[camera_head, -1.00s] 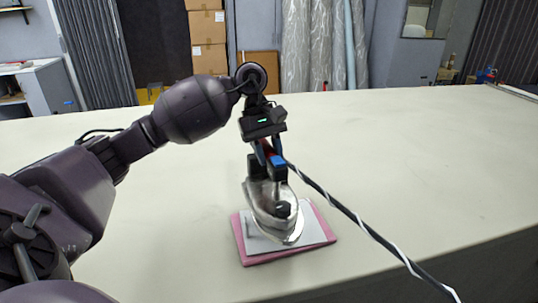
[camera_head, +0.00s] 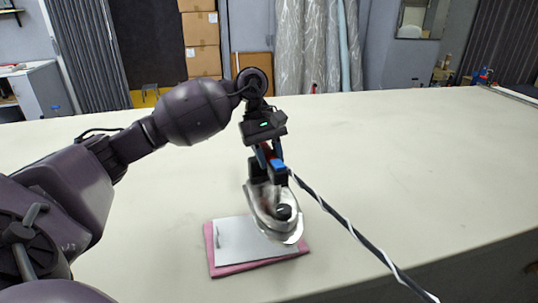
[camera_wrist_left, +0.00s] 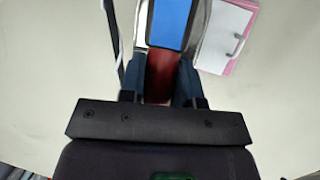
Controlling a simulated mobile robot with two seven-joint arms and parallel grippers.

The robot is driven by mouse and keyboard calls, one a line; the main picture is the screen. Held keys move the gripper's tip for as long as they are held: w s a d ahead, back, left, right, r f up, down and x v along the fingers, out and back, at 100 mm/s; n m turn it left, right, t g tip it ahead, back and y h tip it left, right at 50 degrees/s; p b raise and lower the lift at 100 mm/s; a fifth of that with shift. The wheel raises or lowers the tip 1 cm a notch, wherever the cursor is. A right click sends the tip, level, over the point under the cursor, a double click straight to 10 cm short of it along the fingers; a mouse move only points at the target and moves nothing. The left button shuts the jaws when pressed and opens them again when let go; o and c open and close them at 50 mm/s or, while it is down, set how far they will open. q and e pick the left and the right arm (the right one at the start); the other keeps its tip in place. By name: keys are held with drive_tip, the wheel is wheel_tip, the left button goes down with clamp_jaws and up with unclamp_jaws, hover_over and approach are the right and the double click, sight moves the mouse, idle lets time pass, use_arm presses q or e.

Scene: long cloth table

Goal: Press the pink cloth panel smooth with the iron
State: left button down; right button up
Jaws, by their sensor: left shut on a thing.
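The pink cloth panel (camera_head: 213,262) lies on the table with a grey-white sheet (camera_head: 236,240) on top of it. The pink shows as a border along the left and front edges. My left gripper (camera_head: 268,176) is shut on the iron (camera_head: 278,222), a silvery iron with a dark knob and a cord. The iron is over the right part of the panel; I cannot tell whether its sole touches the sheet. In the left wrist view the iron's blue and red handle (camera_wrist_left: 170,22) is between the fingers, and the sheet (camera_wrist_left: 222,38) is to its right. My right gripper is not in view.
The black and white cord (camera_head: 350,231) runs from the iron to the lower right. Boxes (camera_head: 201,45) and wrapped rolls (camera_head: 303,45) stand behind the table.

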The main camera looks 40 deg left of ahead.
sight(272, 188)
use_arm(q)
drive_tip(key=shift+w+d, duration=0.2)
drive_tip(key=shift+w, duration=0.1)
drive_tip(key=shift+s+a+f, duration=0.1)
drive_tip(key=shift+f, duration=0.5)
drive_tip(key=shift+f+b, duration=0.3)
drive_tip(key=shift+f, duration=0.85)
drive_tip(key=shift+f+b, duration=0.4)
drive_tip(key=shift+f, duration=0.5)
drive_tip(key=shift+f, duration=0.35)
drive_tip(key=shift+f+b, duration=0.3)
drive_tip(key=shift+b, duration=0.2)
